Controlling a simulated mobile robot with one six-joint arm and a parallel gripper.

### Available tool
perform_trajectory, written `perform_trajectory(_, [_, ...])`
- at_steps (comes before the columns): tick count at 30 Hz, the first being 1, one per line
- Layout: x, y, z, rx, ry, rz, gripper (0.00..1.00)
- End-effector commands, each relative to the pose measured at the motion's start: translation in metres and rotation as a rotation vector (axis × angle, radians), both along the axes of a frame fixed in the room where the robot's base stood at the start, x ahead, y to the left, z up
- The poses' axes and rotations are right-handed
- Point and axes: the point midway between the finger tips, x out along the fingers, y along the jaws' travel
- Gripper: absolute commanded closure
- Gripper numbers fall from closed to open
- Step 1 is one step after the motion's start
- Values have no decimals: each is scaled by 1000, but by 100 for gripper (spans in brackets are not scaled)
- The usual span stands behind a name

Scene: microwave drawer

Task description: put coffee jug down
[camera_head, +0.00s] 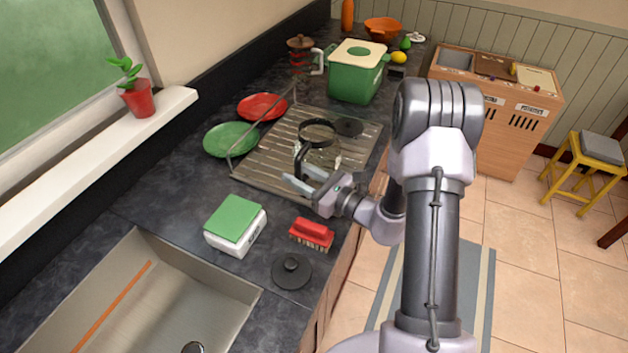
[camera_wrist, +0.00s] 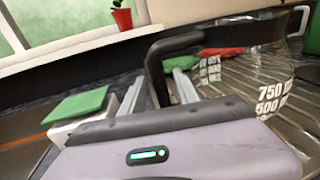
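The coffee jug (camera_head: 318,153) is clear glass with a black rim and a black handle. It is upright over the metal draining rack (camera_head: 262,168) and looks to rest on it, though contact under its base cannot be made out. My gripper (camera_head: 305,178) is at the handle side of the jug. In the wrist view the black handle (camera_wrist: 154,75) stands between my two fingers (camera_wrist: 160,86), with small gaps showing on both sides. The fingers look open around it. The jug's glass, with white volume marks, shows at the right (camera_wrist: 268,75).
A green plate (camera_head: 230,139) and a red plate (camera_head: 262,107) stand at the rack's left. A green-lidded white box (camera_head: 235,228), a red brush (camera_head: 312,233) and a black lid (camera_head: 291,271) lie in front, near the sink (camera_head: 150,300). A green container (camera_head: 355,75) stands behind.

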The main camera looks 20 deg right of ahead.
Motion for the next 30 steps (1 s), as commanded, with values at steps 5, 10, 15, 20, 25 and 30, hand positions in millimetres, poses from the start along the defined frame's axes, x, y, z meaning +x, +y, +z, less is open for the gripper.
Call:
perform_trajectory(5, [-37, -26, 1, 0, 2, -5, 62])
perform_trajectory(10, [-63, -42, 0, 0, 1, -3, 62])
perform_trajectory(15, [-75, -41, 7, -16, -8, 30, 62])
perform_trajectory(20, [-110, 49, 69, -246, -74, 422, 62])
perform_trajectory(25, [-210, 128, 106, -756, -160, 934, 62])
perform_trajectory(30, [-277, 118, 117, -1398, -293, 1181, 62])
